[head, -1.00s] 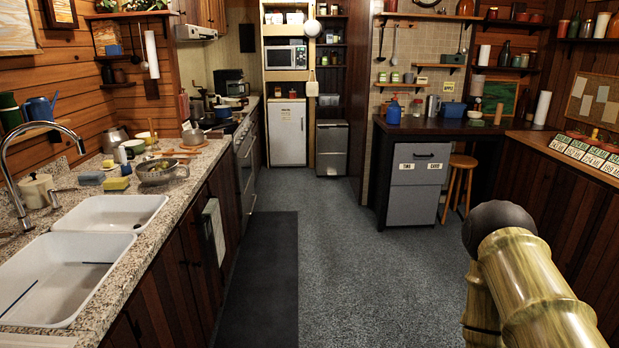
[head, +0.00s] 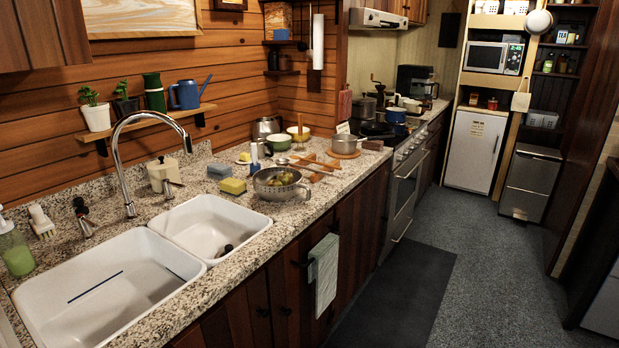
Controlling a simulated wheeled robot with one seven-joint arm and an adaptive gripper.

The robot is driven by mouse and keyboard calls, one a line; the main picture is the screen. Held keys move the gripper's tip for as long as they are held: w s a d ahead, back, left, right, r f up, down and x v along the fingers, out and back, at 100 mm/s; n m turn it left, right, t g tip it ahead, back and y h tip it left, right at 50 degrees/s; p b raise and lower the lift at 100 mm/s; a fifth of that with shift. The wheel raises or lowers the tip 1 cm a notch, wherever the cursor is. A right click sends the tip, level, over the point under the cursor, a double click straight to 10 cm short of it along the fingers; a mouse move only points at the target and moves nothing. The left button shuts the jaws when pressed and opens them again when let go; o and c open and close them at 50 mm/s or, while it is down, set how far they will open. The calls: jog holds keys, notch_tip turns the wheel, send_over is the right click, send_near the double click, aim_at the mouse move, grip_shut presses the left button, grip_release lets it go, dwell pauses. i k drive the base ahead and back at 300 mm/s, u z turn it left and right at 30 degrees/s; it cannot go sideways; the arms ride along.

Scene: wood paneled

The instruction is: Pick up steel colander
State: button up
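The steel colander (head: 282,189) stands on the granite counter (head: 232,251) just right of the small sink, near the counter's front edge. It is a round metal bowl with side handles, and yellow-green round items lie in it. My gripper is not in view in the head view.
A yellow sponge (head: 233,186) and a blue sponge (head: 219,171) lie left of the colander. Bowls, a spoon and wooden boards (head: 315,162) sit behind it. A towel (head: 324,275) hangs on the cabinet front below. The floor (head: 478,268) beside the dark mat is clear.

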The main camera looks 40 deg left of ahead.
aim_at(260, 179)
jog(key=i, duration=3.15)
jog(key=u, duration=3)
